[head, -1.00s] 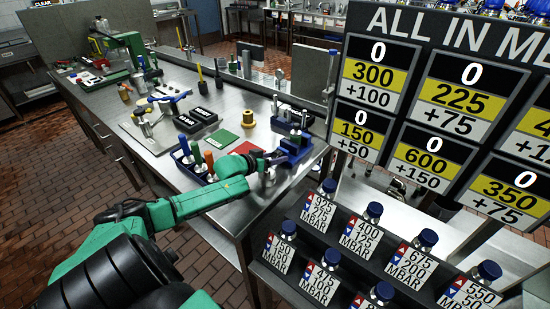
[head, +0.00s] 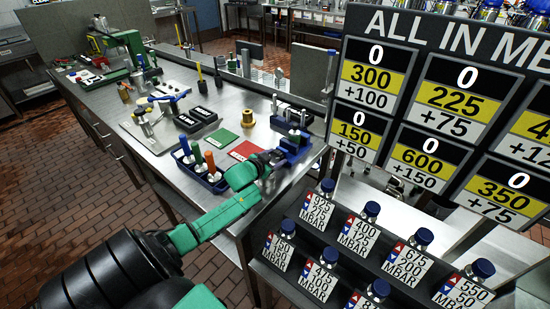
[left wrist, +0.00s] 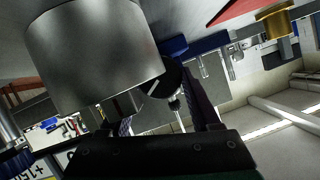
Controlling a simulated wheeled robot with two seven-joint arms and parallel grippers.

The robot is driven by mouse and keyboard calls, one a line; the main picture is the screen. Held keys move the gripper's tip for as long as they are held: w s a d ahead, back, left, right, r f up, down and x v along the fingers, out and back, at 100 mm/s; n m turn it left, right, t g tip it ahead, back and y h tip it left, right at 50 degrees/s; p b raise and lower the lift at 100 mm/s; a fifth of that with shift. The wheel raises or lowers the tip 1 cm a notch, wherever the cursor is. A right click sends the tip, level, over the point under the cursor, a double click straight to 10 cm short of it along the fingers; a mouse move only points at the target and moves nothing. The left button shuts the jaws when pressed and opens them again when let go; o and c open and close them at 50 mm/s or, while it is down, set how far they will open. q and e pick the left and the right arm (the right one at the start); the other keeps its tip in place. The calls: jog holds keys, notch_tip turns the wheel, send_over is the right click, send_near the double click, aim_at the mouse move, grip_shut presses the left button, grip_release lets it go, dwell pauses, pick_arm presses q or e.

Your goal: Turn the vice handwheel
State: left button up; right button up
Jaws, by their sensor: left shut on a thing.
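The blue vice (head: 295,144) stands near the right front corner of the steel bench. My left gripper (head: 273,160) reaches the vice's near side, and at this size its fingers merge with the dark parts there. In the left wrist view, a dark round handwheel (left wrist: 166,80) with a white mark lies between the finger ends of my left gripper (left wrist: 165,98). The gripper is shut on it. Much of the handwheel is hidden by a large grey cylinder and the fingers. My right gripper is not in view.
A blue tray with upright coloured-handled tools (head: 200,166) stands close left of my forearm. Green (head: 222,136) and red (head: 245,150) mats lie behind it, with a yellow spool (head: 248,118) beyond. A rack of labelled bottles (head: 385,250) and a large sign (head: 440,110) occupy the right.

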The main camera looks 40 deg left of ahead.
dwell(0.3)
pick_arm(q)
jog(key=o, duration=1.4)
jog(key=shift+s+d+r, duration=0.1)
jog(key=shift+s, duration=0.3)
jog(key=v, duration=1.3)
jog(key=shift+s+d, duration=0.2)
jog(key=shift+s, duration=0.15)
